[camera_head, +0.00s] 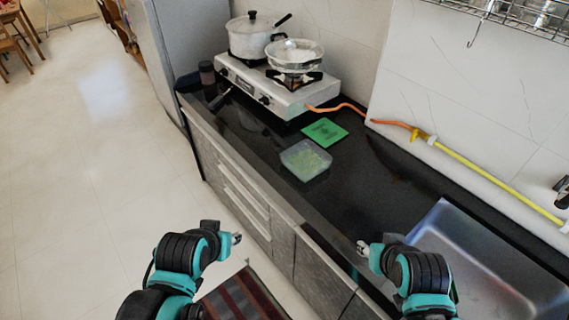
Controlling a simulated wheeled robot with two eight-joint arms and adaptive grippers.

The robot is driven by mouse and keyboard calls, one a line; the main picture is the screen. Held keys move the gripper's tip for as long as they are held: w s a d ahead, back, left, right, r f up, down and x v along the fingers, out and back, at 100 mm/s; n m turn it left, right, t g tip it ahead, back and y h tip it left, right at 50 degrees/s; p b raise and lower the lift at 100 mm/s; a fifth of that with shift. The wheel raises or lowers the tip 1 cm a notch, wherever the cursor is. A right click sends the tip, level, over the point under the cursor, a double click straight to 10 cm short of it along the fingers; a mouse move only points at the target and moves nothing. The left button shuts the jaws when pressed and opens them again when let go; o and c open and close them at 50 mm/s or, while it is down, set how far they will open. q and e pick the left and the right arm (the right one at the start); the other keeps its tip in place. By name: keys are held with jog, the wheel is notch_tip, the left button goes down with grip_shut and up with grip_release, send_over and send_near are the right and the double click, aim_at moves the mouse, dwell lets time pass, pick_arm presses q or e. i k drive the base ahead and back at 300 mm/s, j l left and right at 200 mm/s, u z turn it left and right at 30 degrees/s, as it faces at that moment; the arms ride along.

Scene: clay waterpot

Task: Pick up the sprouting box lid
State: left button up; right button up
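A clear box (306,160) with pale green contents sits on the black counter, left of the sink. A flat green square (324,131) lies on the counter just behind it; I cannot tell whether it is the lid. Whether the box has a clear cover on it is too small to tell. My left gripper (238,238) is in front of the cabinets, apart from the box. My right gripper (362,246) is near the counter's front edge, left of the sink, and also apart from the box. The finger openings are too small to make out.
A gas stove (270,84) with a lidded pot (250,38) and a pan (294,55) stands behind the box. An orange hose (340,107) runs from it along the wall. A metal sink (480,270) is at the right. A dark jar (207,72) stands at the left.

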aim_at(324, 132)
jog(key=i+j+z, duration=0.1)
jog(key=i+j, duration=0.15)
jog(key=j, duration=0.15)
jog(key=i+j, duration=0.25)
jog(key=j, duration=0.15)
jog(key=i+j+z, duration=0.15)
jog(key=j, duration=0.25)
jog(key=i+j, duration=0.35)
jog(key=j+z, duration=0.05)
